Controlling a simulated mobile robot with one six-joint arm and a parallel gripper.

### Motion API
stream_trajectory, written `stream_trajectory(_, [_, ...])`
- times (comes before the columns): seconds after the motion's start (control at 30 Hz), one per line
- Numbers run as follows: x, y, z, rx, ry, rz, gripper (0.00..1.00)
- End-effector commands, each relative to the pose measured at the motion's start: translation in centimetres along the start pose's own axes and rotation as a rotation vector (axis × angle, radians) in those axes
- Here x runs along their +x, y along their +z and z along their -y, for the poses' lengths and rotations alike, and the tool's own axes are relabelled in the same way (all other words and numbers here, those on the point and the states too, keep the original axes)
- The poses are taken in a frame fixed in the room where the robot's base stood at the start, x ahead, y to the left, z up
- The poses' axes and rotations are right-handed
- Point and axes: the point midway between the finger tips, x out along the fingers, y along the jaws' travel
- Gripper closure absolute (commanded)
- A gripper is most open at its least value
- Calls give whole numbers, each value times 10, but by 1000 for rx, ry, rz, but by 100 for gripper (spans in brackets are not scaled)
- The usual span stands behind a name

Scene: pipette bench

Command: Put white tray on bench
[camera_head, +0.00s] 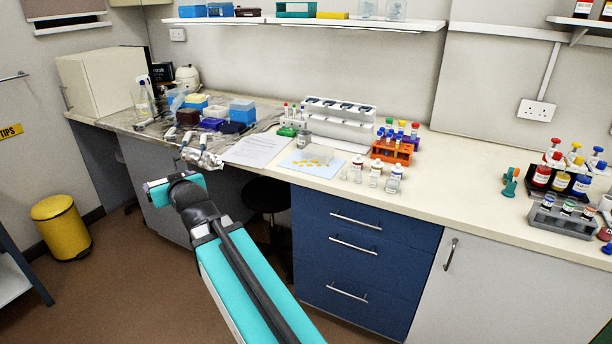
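I cannot clearly pick out a white tray. The nearest match is a long white rack-like unit (350,125) with dark slots, standing at the back of the bench (440,182). My gripper (203,158) is over the front edge of the bench, left of a white paper sheet (255,149) and well apart from the white unit. Its fingers are small and blend with the clutter behind, so I cannot tell whether they are open or hold anything.
Bottles stand by a pale blue sheet (325,169) and an orange tube rack (392,151). Blue boxes (242,111) crowd the left. Vial racks (562,218) stand at right. Bare bench lies between. A stool (265,195) and yellow bin (62,226) are below.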

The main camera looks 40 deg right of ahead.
Motion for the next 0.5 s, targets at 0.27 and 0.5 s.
stream_trajectory(0.27, [0,0,8,-2,-8,0,37])
stream_trajectory(0.5, [0,0,15,-4,-15,0,37])
